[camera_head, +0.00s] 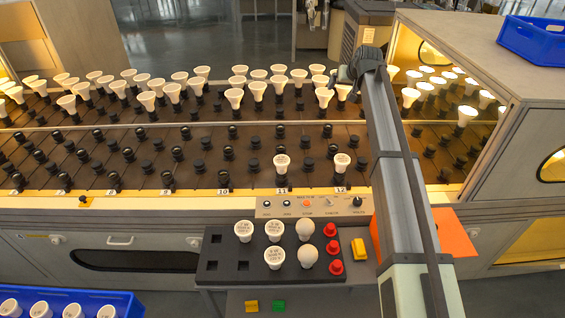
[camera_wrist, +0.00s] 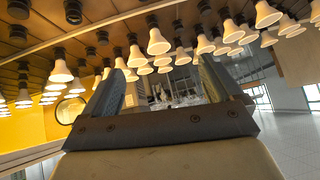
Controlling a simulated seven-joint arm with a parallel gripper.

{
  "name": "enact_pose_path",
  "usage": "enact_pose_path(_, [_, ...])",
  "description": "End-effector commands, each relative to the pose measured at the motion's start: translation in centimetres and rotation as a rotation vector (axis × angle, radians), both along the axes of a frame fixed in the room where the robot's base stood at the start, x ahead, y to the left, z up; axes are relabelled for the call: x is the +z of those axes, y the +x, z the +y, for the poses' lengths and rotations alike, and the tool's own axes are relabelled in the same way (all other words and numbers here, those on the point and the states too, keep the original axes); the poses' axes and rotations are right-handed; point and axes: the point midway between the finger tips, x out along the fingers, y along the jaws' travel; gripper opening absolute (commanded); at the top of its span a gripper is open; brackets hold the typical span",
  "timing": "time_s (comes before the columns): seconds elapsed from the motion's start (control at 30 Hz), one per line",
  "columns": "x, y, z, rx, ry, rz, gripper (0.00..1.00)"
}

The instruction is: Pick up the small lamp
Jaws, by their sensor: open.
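The black tray (camera_head: 225,251) in front of the conveyor holds several lamps. Three are white reflector lamps with printed faces, such as this printed lamp (camera_head: 243,231). Two are rounded plain white lamps, an upper rounded lamp (camera_head: 305,230) and a lower rounded lamp (camera_head: 307,256). I cannot tell for certain which is the small lamp. My gripper (camera_head: 346,76) is far beyond the tray, above the back rows of the rack. In the wrist view my gripper (camera_wrist: 162,72) is open, with nothing between its fingers. No tray shows there.
Rows of white lamps (camera_head: 237,97) stand in the rack near my gripper. Two lamps stand in the front sockets (camera_head: 282,163). Red caps (camera_head: 331,248) and a yellow block (camera_head: 359,249) lie right of the tray's lamps. A blue crate (camera_head: 135,301) is at lower left. A wooden cabinet (camera_head: 470,50) stands right.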

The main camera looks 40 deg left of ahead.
Motion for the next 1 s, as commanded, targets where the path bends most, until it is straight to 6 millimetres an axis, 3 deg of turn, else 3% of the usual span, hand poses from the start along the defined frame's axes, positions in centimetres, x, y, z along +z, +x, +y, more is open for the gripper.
enact_pose_path(0.03, [-1.5, -2.7, 1.9, 0.067, -0.078, 0.024, 0.92])
enact_pose_path(0.1, [-3.4, -6.4, 3.7, 0.161, -0.191, 0.059, 0.92])
enact_pose_path(0.3, [-7.5, -16.2, 6.8, 0.413, -0.486, 0.153, 0.92])
enact_pose_path(0.4, [-8.6, -19.9, 7.4, 0.508, -0.593, 0.191, 0.92])
enact_pose_path(0.5, [-9.2, -22.4, 7.7, 0.573, -0.666, 0.219, 0.92])
enact_pose_path(0.6, [-9.6, -23.7, 7.7, 0.607, -0.708, 0.235, 0.92])
enact_pose_path(0.77, [-10.3, -24.3, 7.7, 0.622, -0.725, 0.244, 0.92])
enact_pose_path(1.0, [-13.4, -24.3, 7.6, 0.620, -0.724, 0.244, 0.92])
